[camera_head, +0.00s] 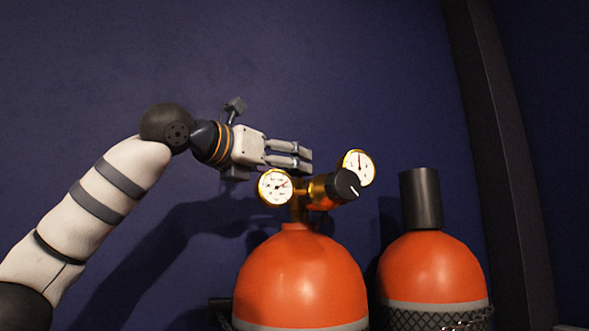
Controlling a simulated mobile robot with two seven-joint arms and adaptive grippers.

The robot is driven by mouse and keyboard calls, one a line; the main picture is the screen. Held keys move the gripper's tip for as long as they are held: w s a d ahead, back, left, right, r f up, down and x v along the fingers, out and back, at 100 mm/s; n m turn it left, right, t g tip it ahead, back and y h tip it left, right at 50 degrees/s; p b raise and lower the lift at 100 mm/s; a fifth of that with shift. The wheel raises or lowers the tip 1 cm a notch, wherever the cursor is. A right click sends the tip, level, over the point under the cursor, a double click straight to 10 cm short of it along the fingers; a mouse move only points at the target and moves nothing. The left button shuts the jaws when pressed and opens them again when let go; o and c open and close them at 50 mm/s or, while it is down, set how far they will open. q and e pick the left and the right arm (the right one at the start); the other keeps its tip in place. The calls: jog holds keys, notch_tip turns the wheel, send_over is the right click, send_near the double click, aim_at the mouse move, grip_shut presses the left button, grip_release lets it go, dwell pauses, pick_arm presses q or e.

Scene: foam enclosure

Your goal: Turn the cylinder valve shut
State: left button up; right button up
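The cylinder valve has a black round knob (344,186) with a white mark, on a brass body (318,191) atop the front orange cylinder (300,278). A white gauge (275,186) sits left of the body and another gauge (359,167) sits behind the knob to the right. My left gripper (309,161) is above and left of the knob, over the left gauge, its fingers pointing right. A narrow gap shows between the fingers, but the oblique angle hides how far they are apart. It looks clear of the knob. My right gripper is not in view.
A second orange cylinder (430,272) with a black cap (421,199) stands at the right, with dark mesh (440,318) around its lower part. A dark blue wall (330,60) is behind, with a dark post (500,150) at the right.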

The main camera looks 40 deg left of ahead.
pick_arm(q)
jog(key=shift+w, duration=1.7)
jog(key=c, duration=1.2)
jog(key=shift+o, duration=0.2)
jog(key=shift+a+m+h, duration=0.1)
jog(key=shift+m+h, duration=0.2)
jog(key=shift+h, duration=0.2)
jog(key=m+h, duration=0.2)
jog(key=h, duration=0.1)
jog(key=m+g+h, duration=0.1)
jog(key=h, duration=0.1)
jog(key=shift+a, duration=0.25)
jog(key=shift+w+m+g+h, duration=0.1)
jog(key=shift+m+g+h, duration=0.8)
jog(key=shift+m+h, duration=0.8)
jog(key=shift+a+h, duration=0.1)
jog(key=shift+h, duration=0.4)
